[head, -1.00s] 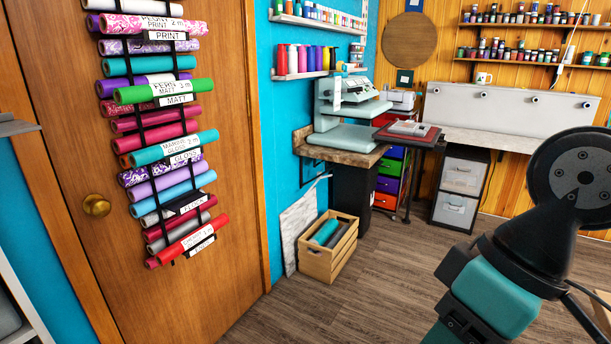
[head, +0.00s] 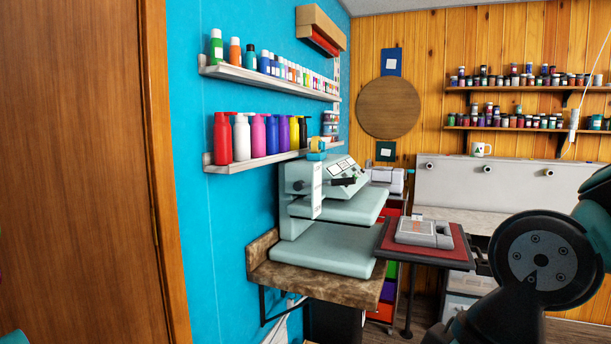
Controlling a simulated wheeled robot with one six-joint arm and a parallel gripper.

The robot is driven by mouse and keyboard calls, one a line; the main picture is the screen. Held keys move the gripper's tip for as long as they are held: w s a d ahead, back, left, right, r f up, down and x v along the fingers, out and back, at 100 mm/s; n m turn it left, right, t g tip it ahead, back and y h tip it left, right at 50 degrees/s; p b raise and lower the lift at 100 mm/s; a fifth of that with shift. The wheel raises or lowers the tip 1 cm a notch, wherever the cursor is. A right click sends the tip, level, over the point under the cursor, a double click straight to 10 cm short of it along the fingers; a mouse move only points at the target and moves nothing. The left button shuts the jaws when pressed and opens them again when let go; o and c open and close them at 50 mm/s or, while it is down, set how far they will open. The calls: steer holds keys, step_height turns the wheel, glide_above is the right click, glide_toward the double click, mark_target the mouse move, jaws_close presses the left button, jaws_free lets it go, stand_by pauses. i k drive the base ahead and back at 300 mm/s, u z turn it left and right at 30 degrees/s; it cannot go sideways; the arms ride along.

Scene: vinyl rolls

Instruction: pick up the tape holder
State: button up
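A small blue holder with a yellow roll, which looks like the tape holder (head: 316,152), sits at the right end of the lower wall shelf, just above the heat press. It is small in the picture, so its details are hard to make out. My gripper is not in view. Only part of my dark and teal arm shows at the lower right, well apart from the holder.
The lower shelf (head: 225,166) holds several coloured bottles left of the holder. The upper shelf (head: 262,80) carries small bottles. The heat press (head: 330,245) stands on a bench (head: 310,283) below. A red-topped stand (head: 440,252) is right of it. A brown door (head: 70,170) is left.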

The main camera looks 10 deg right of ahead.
mark_target(318, 146)
steer(key=u, duration=0.35)
steer(key=i, duration=1.35)
